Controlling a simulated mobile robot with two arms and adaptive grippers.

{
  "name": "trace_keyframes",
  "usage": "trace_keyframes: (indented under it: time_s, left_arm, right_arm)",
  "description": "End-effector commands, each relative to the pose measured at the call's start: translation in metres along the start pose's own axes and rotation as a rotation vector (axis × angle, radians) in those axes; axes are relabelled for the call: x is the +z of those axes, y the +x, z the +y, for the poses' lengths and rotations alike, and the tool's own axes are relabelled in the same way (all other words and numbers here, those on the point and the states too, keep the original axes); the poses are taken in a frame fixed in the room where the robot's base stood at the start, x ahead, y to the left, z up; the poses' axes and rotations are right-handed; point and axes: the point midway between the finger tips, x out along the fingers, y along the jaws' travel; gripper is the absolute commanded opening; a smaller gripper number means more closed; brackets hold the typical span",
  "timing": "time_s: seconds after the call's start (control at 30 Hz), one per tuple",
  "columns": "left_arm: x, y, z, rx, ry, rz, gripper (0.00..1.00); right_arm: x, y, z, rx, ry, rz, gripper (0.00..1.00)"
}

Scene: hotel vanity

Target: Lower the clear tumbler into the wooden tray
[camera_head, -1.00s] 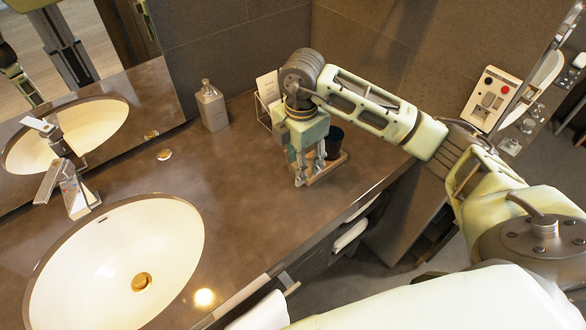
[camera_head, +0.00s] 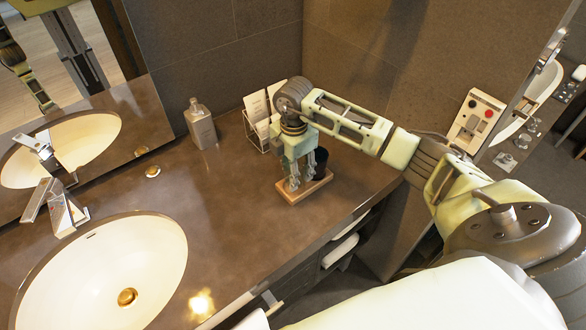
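The small wooden tray (camera_head: 306,192) lies on the brown counter near its front right edge. A dark cup (camera_head: 320,164) stands at its right rear part, partly behind my gripper. My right gripper (camera_head: 294,185) points down over the left part of the tray, fingertips close to its surface. The clear tumbler cannot be made out; any clear glass between the fingers is too faint to tell. Whether the fingers are closed on something cannot be told. My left gripper is not in view.
A grey soap bottle (camera_head: 200,124) and a wire holder with cards (camera_head: 257,128) stand at the back. A white sink (camera_head: 105,265) with a chrome faucet (camera_head: 53,207) is at left. The counter between sink and tray is clear. A wall stands behind.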

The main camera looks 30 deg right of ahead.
Motion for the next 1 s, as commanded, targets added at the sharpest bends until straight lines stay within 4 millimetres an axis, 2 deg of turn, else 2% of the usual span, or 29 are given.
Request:
trace_keyframes:
  time_s: [0.1,0.2,0.5,0.87,0.9,1.0]
  left_arm:
    - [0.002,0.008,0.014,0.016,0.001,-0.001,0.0]
    - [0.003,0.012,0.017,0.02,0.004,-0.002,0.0]
    - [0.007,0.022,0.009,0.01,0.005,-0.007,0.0]
    - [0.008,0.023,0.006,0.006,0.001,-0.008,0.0]
    - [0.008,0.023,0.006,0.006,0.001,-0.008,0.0]
    - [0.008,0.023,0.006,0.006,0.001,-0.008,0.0]
  right_arm:
    - [0.0,0.01,0.0,0.001,0.0,0.001,0.0]
    - [0.0,0.015,0.0,0.001,0.0,0.001,0.0]
    - [0.0,0.03,0.001,0.001,0.0,0.001,0.0]
    - [0.0,0.032,0.001,0.001,0.0,0.001,0.0]
    - [0.0,0.032,0.001,0.001,0.0,0.001,0.43]
    - [0.0,0.032,0.001,0.001,0.0,0.001,0.52]
